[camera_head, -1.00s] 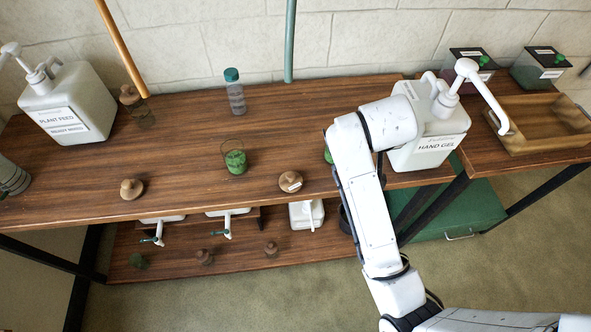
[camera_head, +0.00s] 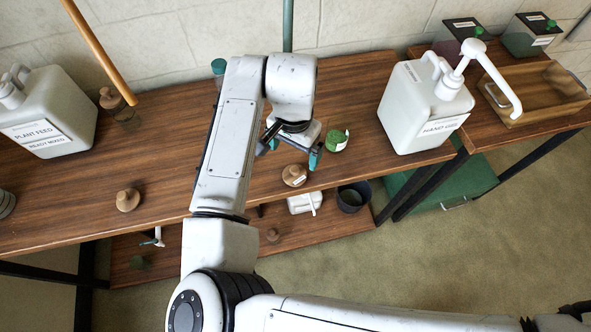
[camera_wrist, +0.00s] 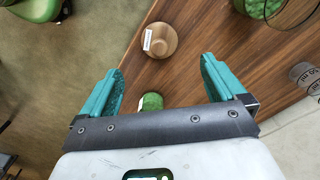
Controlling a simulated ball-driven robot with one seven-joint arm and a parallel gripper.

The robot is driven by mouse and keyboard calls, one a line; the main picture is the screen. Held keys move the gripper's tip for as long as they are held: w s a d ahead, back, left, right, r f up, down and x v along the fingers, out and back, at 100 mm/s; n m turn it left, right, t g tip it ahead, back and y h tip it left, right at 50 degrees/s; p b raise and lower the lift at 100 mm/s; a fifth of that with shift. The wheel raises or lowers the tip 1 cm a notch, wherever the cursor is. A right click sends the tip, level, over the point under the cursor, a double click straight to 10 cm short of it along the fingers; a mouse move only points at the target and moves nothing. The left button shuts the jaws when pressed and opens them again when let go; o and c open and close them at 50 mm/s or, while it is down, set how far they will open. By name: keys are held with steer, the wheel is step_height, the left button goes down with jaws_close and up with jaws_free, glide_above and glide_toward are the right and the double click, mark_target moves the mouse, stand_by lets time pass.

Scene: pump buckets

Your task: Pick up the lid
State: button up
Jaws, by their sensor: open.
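A round tan wooden lid-like piece (camera_head: 294,175) with a small white label lies on the table near its front edge. In the wrist view this tan lid (camera_wrist: 160,40) is ahead of and between the fingers, on bare wood. My gripper (camera_head: 290,153) is above the table, just behind the tan lid in the head view. Its two teal fingers (camera_wrist: 162,65) are apart with nothing between them. A green piece with a white label (camera_head: 337,140) stands right of my gripper; in the wrist view its green top (camera_wrist: 152,102) is partly covered by the gripper body. A similar tan lid (camera_head: 127,200) lies at the left.
The hand gel jug (camera_head: 425,110) stands at the table's right end, the plant feed jug (camera_head: 50,115) at the left. In the wrist view a clear glass with green contents (camera_wrist: 265,8) is at the top right. A dark pot (camera_head: 353,197) is below the front edge.

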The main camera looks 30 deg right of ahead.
mark_target(294, 169)
step_height(294, 169, down, 10)
steer(key=shift+r+p, duration=0.1)
steer(key=shift+p, duration=0.5)
steer(key=c, duration=1.1)
steer(key=shift+r, duration=0.15)
